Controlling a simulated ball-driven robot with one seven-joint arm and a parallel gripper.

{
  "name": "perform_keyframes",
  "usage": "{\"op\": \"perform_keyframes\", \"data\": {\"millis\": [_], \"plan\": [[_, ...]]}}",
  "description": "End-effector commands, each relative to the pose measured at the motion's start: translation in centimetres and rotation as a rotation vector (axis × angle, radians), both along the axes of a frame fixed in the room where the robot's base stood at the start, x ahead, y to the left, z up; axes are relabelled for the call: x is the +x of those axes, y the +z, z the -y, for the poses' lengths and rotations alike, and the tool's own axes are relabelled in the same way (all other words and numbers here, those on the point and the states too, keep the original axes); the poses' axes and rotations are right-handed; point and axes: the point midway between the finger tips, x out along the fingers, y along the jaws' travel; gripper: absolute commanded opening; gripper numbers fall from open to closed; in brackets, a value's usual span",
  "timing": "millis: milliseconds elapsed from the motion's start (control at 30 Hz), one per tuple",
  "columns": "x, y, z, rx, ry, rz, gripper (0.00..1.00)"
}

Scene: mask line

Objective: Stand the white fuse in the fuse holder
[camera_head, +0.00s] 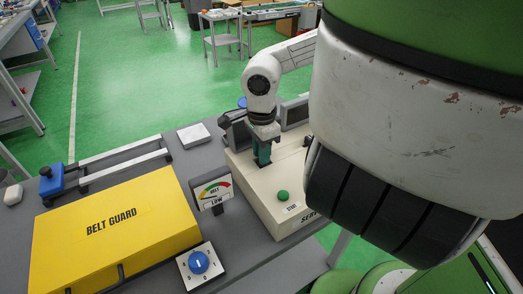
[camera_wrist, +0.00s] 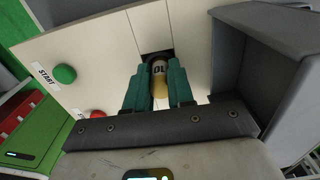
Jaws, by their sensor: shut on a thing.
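My gripper (camera_head: 263,152) has teal fingers and points down at the top of the cream machine box (camera_head: 240,180). In the wrist view my gripper (camera_wrist: 158,88) is shut on a short fuse (camera_wrist: 160,86) with a brass-coloured end and a band with letters like "OL". I cannot tell whether it is the white fuse. Its far end is at a dark square opening (camera_wrist: 146,57) in the cream panel, apparently the fuse holder. How deep it sits there is hidden. No other fuse is clearly seen.
Start button (camera_head: 283,196) and red button (camera_wrist: 97,114) are on the box. Grey housings (camera_head: 294,112) stand close by. A yellow belt guard (camera_head: 120,250), belt gauge (camera_head: 214,192), blue knob (camera_head: 198,262) and white flat block (camera_head: 193,135) are on the grey table.

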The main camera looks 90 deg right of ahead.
Motion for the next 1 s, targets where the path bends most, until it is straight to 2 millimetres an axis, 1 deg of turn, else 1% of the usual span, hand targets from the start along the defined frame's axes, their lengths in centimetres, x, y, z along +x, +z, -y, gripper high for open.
{"op": "perform_keyframes", "data": {"millis": [500, 533, 600, 867, 1000], "plan": [[0.01, -1.04, 0.02, 0.0, 0.0, 0.0, 0.0], [0.0, -0.92, 0.02, 0.0, 0.0, 0.0, 0.25], [0.0, -0.91, 0.02, 0.0, 0.0, 0.0, 0.32], [0.0, -0.86, 0.01, 0.0, 0.0, 0.0, 0.33], [-0.01, -0.3, 0.03, -0.001, 0.0, 0.0, 0.33]]}}
